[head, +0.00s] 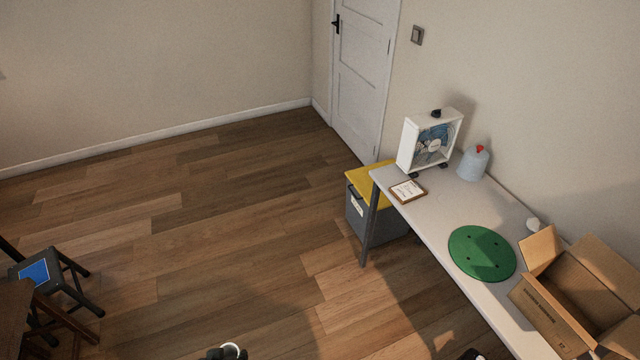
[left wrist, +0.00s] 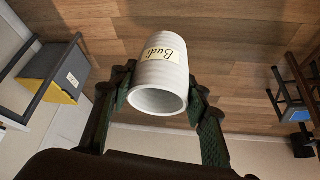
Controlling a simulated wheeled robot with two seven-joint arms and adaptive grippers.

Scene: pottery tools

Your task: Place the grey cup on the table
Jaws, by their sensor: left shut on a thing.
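A pale grey cup with a paper label (left wrist: 162,75) is held between the two fingers of my left gripper (left wrist: 158,92). In the left wrist view its open mouth faces the lower edge of the picture, and the label's writing appears upside down. In the head view only the cup's pale rim (head: 232,349) and a dark bit of my left gripper (head: 214,354) show at the bottom edge, over the floor. The long table (head: 415,208) stands to the right, apart from the cup. A dark shape at the bottom edge, left of the table's near end, may be my right gripper.
On the table are a white fan (head: 430,140), a water jug (head: 473,164), a small framed card (head: 408,191), a round green mat (head: 482,253) and an open cardboard box (head: 580,300). A grey bin with yellow lid (head: 366,215) stands beside the table's far end. A stool (head: 45,275) is at left.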

